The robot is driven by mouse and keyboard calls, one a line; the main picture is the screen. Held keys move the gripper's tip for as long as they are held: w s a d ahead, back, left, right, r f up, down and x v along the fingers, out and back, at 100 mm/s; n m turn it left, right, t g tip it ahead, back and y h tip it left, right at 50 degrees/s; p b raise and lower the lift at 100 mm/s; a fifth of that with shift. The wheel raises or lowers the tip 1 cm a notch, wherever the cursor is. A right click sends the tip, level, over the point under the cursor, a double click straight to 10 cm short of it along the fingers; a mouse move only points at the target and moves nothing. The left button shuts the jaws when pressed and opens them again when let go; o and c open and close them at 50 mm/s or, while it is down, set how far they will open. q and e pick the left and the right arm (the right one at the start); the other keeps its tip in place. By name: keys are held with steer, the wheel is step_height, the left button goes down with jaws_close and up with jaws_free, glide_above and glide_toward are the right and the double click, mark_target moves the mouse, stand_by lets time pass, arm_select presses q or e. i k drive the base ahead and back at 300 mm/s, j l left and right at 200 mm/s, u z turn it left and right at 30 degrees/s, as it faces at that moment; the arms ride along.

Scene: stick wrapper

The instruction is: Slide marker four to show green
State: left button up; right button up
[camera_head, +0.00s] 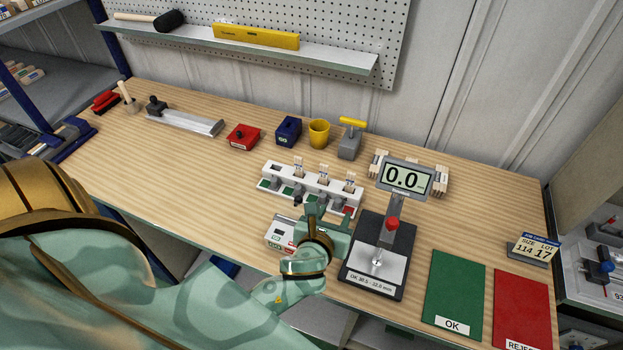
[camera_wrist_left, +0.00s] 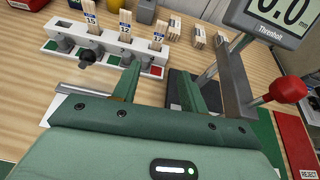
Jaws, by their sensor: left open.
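The white rack (camera_head: 312,180) stands mid-bench with a row of marker slots along its front edge. The first slots show green, and marker four at the right end (camera_head: 348,210) shows red. In the left wrist view, the red patch of marker four (camera_wrist_left: 156,71) shows between my fingers, with a grey knob beside it. My left gripper (camera_head: 325,213) is open and empty just in front of the rack's right half. Its fingertips also show in the left wrist view (camera_wrist_left: 160,72); whether they touch the rack I cannot tell. My right gripper is not in view.
The gauge (camera_head: 380,255) reading 0.0 stands close right of my gripper, with a red-knobbed lever. A small white box (camera_head: 281,234) sits in front of the rack. Wooden stick bundles (camera_head: 440,178) stand behind the gauge. Green (camera_head: 455,290) and red (camera_head: 521,305) mats lie right.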

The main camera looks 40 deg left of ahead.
mark_target(337, 205)
steer(key=i+j+u, duration=0.15)
steer(key=u, duration=1.05)
